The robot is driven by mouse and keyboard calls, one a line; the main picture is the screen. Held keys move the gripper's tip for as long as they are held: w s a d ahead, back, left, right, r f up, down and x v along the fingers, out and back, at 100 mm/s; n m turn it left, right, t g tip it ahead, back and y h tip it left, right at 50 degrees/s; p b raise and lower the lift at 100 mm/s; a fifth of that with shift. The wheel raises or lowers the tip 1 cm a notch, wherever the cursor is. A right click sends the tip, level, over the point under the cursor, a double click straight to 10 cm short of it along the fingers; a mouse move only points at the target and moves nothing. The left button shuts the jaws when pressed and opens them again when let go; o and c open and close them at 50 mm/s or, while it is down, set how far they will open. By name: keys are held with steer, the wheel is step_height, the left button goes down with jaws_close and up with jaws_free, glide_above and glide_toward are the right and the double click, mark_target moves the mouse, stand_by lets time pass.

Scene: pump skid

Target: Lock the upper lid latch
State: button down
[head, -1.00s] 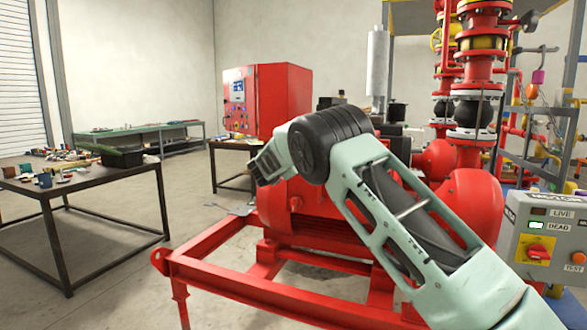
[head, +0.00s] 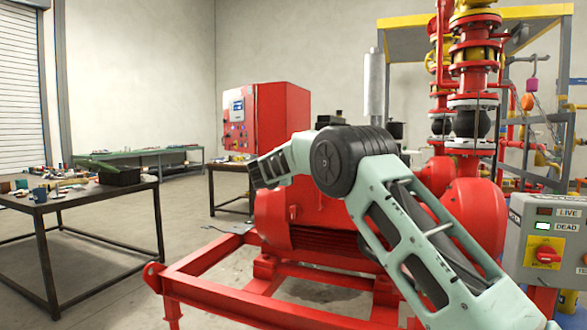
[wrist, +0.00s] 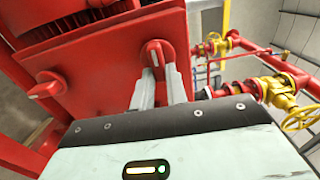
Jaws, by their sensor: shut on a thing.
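A red latch knob (wrist: 155,53) with a pale stripe sits on the face of a red box (wrist: 105,62) in the wrist view. My gripper (wrist: 159,75) has its two grey fingers shut on this knob, one on each side. A second red knob (wrist: 47,87) with a pale end sits farther left on the same box, apart from my fingers. I cannot tell from the pictures which knob is the upper one. In the head view my fingers and the knobs are hidden behind my arm.
A red motor (head: 320,225) on a red frame (head: 215,285) lies beyond my arm. A grey switch box (head: 545,240) stands at the right. Red and yellow pipes (wrist: 270,85) run to the right of the knob. A cluttered table (head: 85,195) and open floor lie left.

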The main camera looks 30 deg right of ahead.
stand_by(0.4)
steer(key=c, duration=1.4)
jaws_free()
steer(key=b+v, duration=0.2)
steer(key=v, duration=1.5)
steer(key=shift+a, duration=0.2)
steer(key=shift+s, duration=0.15)
